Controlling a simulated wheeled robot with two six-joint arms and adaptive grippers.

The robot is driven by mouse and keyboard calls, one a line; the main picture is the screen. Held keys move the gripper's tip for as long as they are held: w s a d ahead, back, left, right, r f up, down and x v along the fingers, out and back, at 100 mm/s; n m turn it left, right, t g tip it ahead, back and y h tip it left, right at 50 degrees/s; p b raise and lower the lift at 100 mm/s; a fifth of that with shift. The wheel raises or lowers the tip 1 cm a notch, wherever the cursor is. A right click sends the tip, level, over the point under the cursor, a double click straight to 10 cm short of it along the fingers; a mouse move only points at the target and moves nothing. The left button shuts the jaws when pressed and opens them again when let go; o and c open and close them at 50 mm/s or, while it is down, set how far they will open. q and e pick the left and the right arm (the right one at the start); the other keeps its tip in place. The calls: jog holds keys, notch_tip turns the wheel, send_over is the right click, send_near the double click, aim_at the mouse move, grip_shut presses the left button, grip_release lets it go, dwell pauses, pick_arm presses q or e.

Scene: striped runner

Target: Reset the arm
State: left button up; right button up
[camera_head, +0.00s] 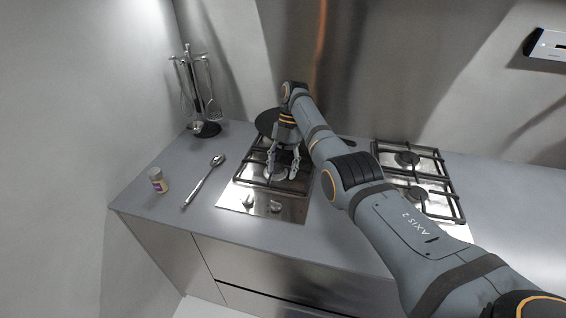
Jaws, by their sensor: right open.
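My right arm reaches in from the lower right across the counter (230,231). My right gripper (281,172) is open and points down over the left gas hob (238,197), its two fingers spread close above the grate. I see nothing between the fingers. A dark pan (266,121) stands at the back of this hob, partly hidden behind my wrist. My left gripper is not in view.
A slotted spoon (204,180) and a small jar (157,180) lie left of the hob. A utensil rack (206,129) stands in the back left corner. A second hob (458,207) sits at the right, partly behind my arm. The counter's far right is clear.

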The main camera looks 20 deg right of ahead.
jog(key=shift+v, duration=1.1)
jog(key=shift+r, duration=0.15)
